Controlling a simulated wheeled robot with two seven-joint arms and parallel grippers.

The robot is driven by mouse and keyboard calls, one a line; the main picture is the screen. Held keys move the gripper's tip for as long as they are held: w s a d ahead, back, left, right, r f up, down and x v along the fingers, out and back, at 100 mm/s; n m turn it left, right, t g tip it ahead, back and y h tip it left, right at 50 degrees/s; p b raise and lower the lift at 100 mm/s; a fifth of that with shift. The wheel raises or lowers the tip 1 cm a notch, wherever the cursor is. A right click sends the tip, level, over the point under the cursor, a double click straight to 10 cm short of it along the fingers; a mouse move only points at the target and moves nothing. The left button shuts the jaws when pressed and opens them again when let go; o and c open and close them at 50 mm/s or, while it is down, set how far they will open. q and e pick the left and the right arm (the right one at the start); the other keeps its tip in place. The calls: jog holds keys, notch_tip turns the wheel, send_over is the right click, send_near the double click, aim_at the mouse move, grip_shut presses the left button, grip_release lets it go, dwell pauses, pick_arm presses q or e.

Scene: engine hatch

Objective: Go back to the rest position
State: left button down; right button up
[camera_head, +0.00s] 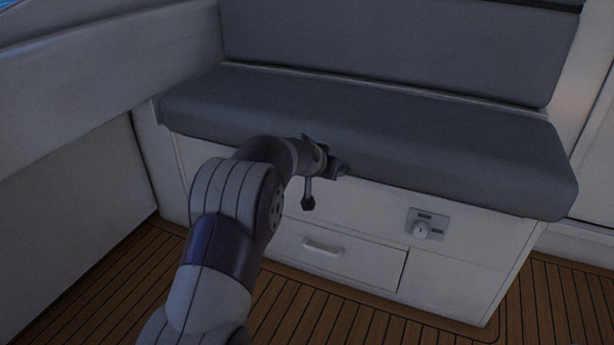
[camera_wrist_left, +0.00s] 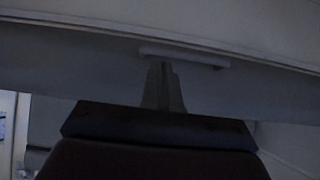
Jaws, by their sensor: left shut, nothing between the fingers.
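My left arm rises from the bottom of the head view and reaches toward the front of the bench. My left gripper (camera_head: 342,170) is beside the front edge of the grey seat cushion, above the drawer. In the left wrist view the fingers (camera_wrist_left: 163,85) are together, with nothing visible between them. A pale bar (camera_wrist_left: 185,55) shows behind the fingertips there; I cannot tell whether they touch it. My right gripper is not in view.
The bench has a grey seat cushion (camera_head: 370,120) and backrest (camera_head: 400,45). Its white front holds a drawer with a handle (camera_head: 322,246) and a small panel with a knob (camera_head: 421,230). A white wall (camera_head: 70,180) stands at the left. The wooden floor (camera_head: 310,312) in front looks clear.

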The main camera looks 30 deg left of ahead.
pick_arm(q)
jog(key=s+d+g+p, duration=0.3)
jog(key=s+d, duration=0.1)
jog(key=s, duration=0.7)
jog(key=s+d+f+g+p, duration=0.1)
jog(key=s+d+g+p, duration=0.2)
jog(key=s, duration=0.9)
jog(key=s+d+g+p, duration=0.3)
jog(key=s+d+p, duration=0.1)
jog(key=s, duration=0.7)
notch_tip(320, 180, up, 38)
jog(key=p, duration=3.7)
jog(key=shift+s+d+f+m+h, duration=0.15)
jog(key=shift+d+f+m+h, duration=0.15)
jog(key=shift+d+m, duration=0.15)
jog(key=shift+r, duration=0.1)
